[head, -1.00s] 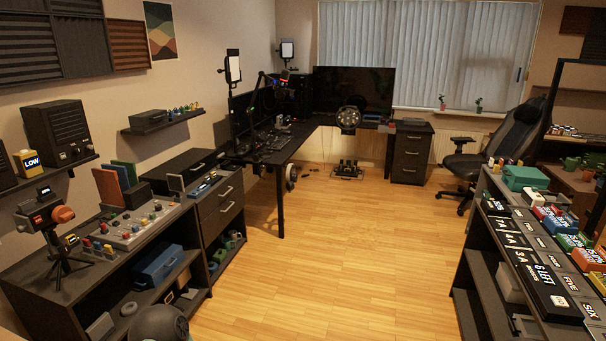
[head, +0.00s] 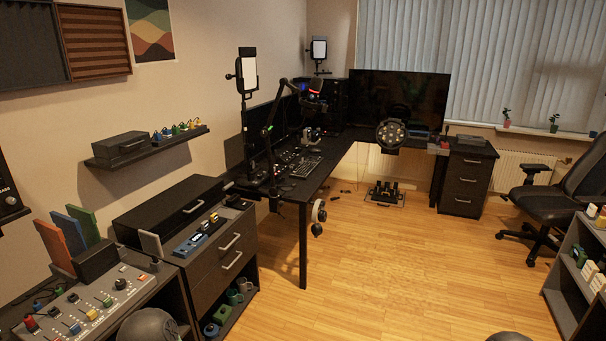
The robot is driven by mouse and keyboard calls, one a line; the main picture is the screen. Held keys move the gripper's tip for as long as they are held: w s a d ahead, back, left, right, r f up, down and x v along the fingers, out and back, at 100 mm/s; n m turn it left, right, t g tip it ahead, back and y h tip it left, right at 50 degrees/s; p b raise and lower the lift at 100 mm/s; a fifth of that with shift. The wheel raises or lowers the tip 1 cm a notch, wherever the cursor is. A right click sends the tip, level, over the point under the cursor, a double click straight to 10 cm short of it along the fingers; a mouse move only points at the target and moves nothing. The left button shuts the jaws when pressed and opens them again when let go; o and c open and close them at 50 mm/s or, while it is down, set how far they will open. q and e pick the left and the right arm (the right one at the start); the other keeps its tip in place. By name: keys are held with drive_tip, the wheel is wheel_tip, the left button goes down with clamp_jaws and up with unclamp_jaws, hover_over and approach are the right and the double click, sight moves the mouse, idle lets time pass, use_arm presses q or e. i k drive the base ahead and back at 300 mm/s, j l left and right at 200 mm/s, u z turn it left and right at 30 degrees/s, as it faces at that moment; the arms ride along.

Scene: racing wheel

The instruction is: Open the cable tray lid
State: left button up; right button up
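No part in view is plainly marked as the cable tray, so I cannot tell which thing bears its lid. A long, low black box (head: 160,209) with a silver handle on its front lies on top of the left cabinet, and its top looks closed. A smaller closed black case (head: 122,144) sits on the wall shelf. The black desk (head: 318,178) stands beyond the cabinet, and any tray under it is hidden or too dark to make out. Neither of my grippers is in view.
A racing wheel (head: 391,133) is at the desk, with pedals (head: 386,193) below. An office chair (head: 560,190) is at the right. The wooden floor (head: 420,270) between is clear.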

sight(160, 215)
drive_tip(key=i+u, duration=0.15)
drive_tip(key=i, duration=0.3)
drive_tip(key=i+l+u, duration=0.1)
drive_tip(key=i, duration=0.3)
drive_tip(key=i+l+u, duration=0.15)
drive_tip(key=i, duration=0.3)
drive_tip(key=i+l+u, duration=0.1)
drive_tip(key=i+l, duration=0.15)
drive_tip(key=i, duration=0.15)
